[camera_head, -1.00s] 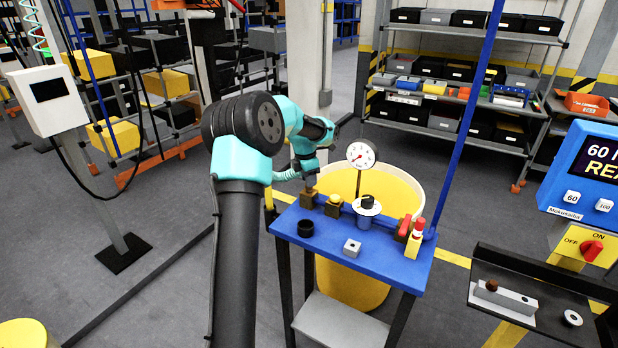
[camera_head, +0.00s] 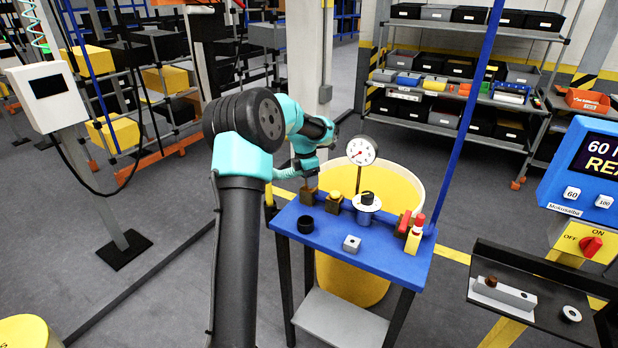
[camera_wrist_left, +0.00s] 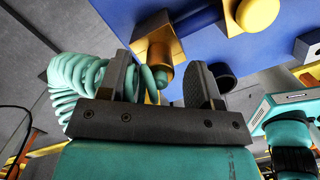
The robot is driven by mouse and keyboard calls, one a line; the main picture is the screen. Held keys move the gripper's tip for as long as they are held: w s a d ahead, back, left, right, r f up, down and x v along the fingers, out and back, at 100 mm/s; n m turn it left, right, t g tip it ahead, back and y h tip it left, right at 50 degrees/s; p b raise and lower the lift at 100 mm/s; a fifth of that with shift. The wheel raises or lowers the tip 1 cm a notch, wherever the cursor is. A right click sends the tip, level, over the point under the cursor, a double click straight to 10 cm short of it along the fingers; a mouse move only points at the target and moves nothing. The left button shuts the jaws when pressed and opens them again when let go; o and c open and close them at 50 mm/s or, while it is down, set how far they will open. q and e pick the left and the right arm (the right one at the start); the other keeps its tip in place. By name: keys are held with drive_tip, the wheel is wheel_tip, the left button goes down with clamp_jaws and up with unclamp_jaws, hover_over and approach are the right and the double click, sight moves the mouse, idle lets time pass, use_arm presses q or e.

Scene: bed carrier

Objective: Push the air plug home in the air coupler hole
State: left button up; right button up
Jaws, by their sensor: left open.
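The air coupler looks like the brass block at the left back corner of the blue table, in the head view (camera_head: 308,196) and at the top of the left wrist view (camera_wrist_left: 158,42). The teal coiled air hose (camera_wrist_left: 78,92) runs to a teal and brass end, apparently the air plug (camera_wrist_left: 161,76), at the block's near face. How deep the plug sits in the hole I cannot tell. My left gripper (camera_wrist_left: 166,78) is open, its two dark fingers apart on either side of the plug end. In the head view the left gripper (camera_head: 306,178) is small and partly hidden.
A yellow bin (camera_head: 350,285) stands behind and below. A dark side table (camera_head: 540,308) is at right.

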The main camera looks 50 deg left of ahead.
use_arm(q)
wheel_tip(320, 180, up, 17)
drive_tip(key=s, duration=0.2)
drive_tip(key=shift+a+r, duration=0.15)
drive_tip(key=shift+a, duration=0.2)
idle(0.5)
